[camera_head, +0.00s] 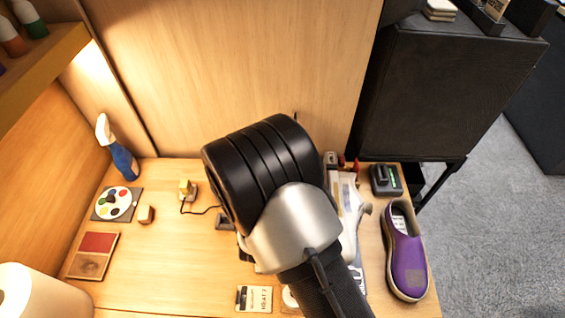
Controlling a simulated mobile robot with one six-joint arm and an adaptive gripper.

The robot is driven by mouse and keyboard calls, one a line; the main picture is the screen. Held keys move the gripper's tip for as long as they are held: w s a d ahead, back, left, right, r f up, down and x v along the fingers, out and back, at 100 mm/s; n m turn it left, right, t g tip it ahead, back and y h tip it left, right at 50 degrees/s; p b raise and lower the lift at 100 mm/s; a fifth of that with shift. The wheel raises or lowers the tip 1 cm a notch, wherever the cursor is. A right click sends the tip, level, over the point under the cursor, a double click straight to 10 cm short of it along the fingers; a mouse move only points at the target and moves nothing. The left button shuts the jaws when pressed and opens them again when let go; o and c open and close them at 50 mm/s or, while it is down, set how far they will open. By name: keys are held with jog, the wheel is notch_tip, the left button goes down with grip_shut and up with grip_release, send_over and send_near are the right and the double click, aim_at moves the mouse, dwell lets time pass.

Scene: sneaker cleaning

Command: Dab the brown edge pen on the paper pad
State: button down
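My arm's black ribbed joint and silver link fill the middle of the view and cover the centre of the bench. My gripper is hidden, so I cannot see whether it holds anything. I cannot make out the brown edge pen. No paper pad can be told for sure; a small pale card with dark print (254,299) lies at the bench's front, left of my arm. A flat two-part piece, red above and brown below (92,255), lies at the left.
On the wooden bench (165,260) stand a blue spray bottle with a white head (119,149), a paint palette (114,204) and a white roll (40,292). A purple shoe (405,255) and a black device (385,180) are at the right. The left-centre bench is mostly clear.

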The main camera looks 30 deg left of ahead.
jog(key=shift+f+b, duration=0.65)
jog(key=shift+f, duration=0.1)
dwell(1.8)
jog(key=shift+r, duration=0.1)
